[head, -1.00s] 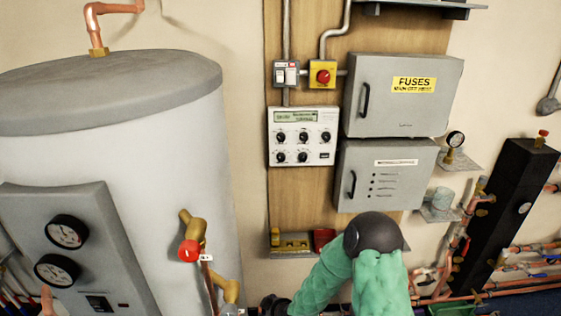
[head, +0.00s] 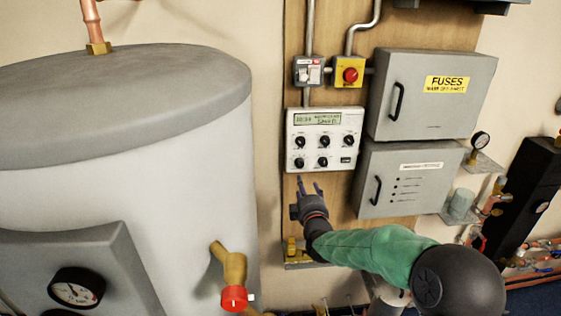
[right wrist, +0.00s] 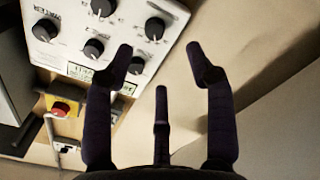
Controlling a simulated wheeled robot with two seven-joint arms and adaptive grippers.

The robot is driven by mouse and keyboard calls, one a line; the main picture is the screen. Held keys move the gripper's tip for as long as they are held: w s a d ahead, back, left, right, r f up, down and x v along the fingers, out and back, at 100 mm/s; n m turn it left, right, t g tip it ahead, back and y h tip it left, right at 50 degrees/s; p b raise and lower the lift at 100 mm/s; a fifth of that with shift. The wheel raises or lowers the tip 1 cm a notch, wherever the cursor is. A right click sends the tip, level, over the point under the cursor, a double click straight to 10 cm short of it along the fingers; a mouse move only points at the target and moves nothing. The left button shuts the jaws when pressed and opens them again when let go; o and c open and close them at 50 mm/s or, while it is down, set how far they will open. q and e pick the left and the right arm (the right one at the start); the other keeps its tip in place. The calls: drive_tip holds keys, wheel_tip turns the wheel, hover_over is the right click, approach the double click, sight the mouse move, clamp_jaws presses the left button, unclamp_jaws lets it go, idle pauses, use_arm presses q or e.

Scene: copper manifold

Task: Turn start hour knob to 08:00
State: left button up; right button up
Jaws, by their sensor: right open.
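The white control panel (head: 324,140) is on the wooden board, with a small display (head: 317,119) at its top and several black knobs below. The labels are too small to tell which knob sets the start hour. My right gripper (head: 308,187) is just below the panel's lower left corner, fingers pointing up at it. In the right wrist view the right gripper (right wrist: 165,65) is open and empty, with its fingers apart. There the panel (right wrist: 120,40) appears rotated, with a black knob (right wrist: 94,47) near the left fingertip. No finger visibly holds a knob. My left gripper is not in view.
A switch (head: 308,70) and a red knob on a yellow box (head: 349,74) sit above the panel. Grey fuse cabinets (head: 430,95) stand out to its right. A large grey-white tank (head: 130,150) with a red-handled valve (head: 235,297) is at left.

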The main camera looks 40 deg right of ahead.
sight(300, 165)
drive_tip(key=x, duration=0.7)
drive_tip(key=r+b+x, duration=0.1)
drive_tip(key=x, duration=0.2)
drive_tip(key=shift+w+d, duration=0.25)
drive_tip(key=shift+d, duration=0.1)
clamp_jaws()
